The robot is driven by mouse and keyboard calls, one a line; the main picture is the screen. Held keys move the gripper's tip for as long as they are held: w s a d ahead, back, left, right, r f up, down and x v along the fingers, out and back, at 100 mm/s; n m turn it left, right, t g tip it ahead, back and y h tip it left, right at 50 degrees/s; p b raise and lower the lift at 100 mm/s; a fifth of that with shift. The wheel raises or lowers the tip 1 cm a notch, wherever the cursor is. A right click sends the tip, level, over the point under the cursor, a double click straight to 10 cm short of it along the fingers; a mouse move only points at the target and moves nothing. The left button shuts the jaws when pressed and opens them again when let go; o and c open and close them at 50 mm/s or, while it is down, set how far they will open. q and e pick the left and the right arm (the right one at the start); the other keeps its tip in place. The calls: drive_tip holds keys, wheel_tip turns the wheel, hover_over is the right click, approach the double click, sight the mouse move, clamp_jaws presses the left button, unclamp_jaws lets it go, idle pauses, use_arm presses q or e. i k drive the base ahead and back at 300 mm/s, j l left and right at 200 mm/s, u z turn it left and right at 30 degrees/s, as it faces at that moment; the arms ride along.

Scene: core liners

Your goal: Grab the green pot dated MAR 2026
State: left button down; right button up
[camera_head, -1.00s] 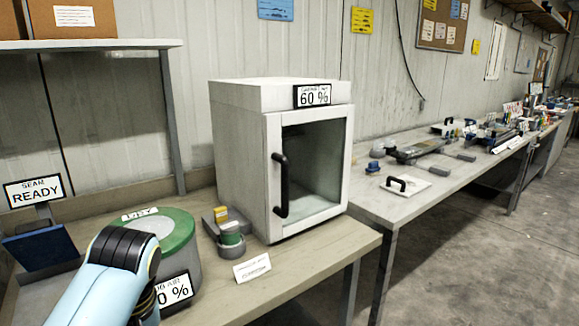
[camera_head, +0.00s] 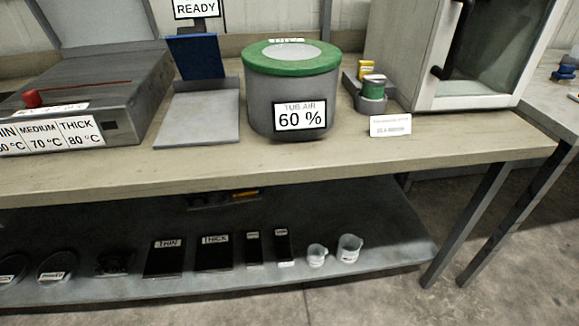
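A small green pot (camera_head: 373,87) with a pale top sits in a round grey holder, between the tub and the white cabinet on the bench. A yellow item (camera_head: 366,69) stands just behind it. No date can be read on the green pot. A large grey tub (camera_head: 288,85) with a green rim and a "TUB AIR 60 %" label stands to its left. Neither of my grippers is in view.
A white glass-door cabinet (camera_head: 459,75) stands to the right, and a small card (camera_head: 390,126) lies in front of the pot. A "READY" device (camera_head: 198,125) and a hot plate (camera_head: 90,90) are at left. The lower shelf (camera_head: 330,215) holds dark blocks and cups.

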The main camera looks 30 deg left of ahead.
sight(374, 84)
drive_tip(key=i+j+u, duration=0.15)
drive_tip(key=u, duration=0.2)
drive_tip(key=i+j+u, duration=0.2)
drive_tip(key=j+u, duration=0.15)
drive_tip(key=i+j+u, duration=0.15)
drive_tip(key=u, duration=0.2)
